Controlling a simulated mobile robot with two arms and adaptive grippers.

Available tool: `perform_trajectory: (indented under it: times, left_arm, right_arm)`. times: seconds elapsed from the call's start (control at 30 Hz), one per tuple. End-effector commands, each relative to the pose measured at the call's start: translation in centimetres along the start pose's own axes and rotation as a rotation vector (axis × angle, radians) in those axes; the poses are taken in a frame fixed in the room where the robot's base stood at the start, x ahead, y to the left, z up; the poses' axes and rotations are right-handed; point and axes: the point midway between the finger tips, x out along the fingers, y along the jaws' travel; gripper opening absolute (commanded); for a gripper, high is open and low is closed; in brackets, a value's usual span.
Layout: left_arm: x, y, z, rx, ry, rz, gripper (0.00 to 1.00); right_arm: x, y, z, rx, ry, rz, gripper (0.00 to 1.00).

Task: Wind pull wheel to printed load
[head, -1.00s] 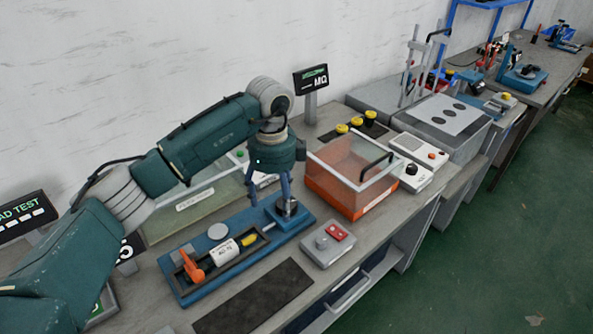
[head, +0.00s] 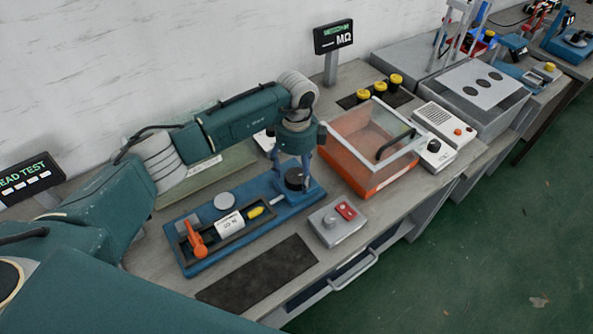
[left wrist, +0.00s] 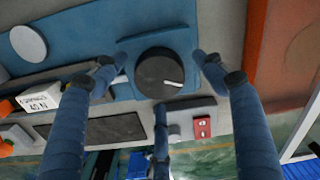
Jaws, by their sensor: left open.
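The pull wheel (head: 294,180) is a dark round knob on the right end of a blue tester base (head: 212,262). In the left wrist view the wheel (left wrist: 158,68) shows a white pointer mark toward its lower right. My left gripper (head: 291,172) is open above the wheel, with fingers spread around it; in the left wrist view the gripper (left wrist: 156,66) has a finger on each side and one below. Contact cannot be told. My right gripper is not in view.
A grey box with a red button (head: 337,222) stands right of the base. A clear-lidded orange box (head: 352,168) is close behind the wheel. A dark mat (head: 258,274) lies in front. A MΩ display (head: 333,37) and a LEAD TEST display (head: 28,178) stand behind.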

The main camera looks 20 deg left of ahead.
Motion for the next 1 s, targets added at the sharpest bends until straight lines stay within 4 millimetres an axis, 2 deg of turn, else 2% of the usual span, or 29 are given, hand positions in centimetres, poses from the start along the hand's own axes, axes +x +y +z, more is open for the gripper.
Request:
perform_trajectory:
  times: [0.07, 0.17, 0.4, 0.5, 0.63, 1.0]
  left_arm:
    - [0.5, 0.1, 0.0, 0.0, -0.001, 0.001, 0.7]
    - [0.9, 0.0, 0.0, 0.001, -0.001, 0.0, 0.7]
    - [1.0, 0.0, 0.0, 0.001, -0.001, 0.0, 0.7]
    - [1.0, 0.0, 0.0, 0.001, -0.001, 0.0, 0.51]
    - [1.0, 0.0, 0.0, 0.001, -0.001, 0.0, 0.26]
    - [1.0, -0.1, 0.0, 0.053, -0.001, -0.002, 0.25]
  right_arm:
    - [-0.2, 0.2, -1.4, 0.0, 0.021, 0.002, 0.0]
    - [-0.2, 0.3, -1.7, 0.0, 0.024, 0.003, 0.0]
    - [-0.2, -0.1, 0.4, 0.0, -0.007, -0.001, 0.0]
    - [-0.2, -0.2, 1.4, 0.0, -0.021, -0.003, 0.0]
    - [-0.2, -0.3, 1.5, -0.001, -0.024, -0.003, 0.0]
    - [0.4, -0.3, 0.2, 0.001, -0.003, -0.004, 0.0]
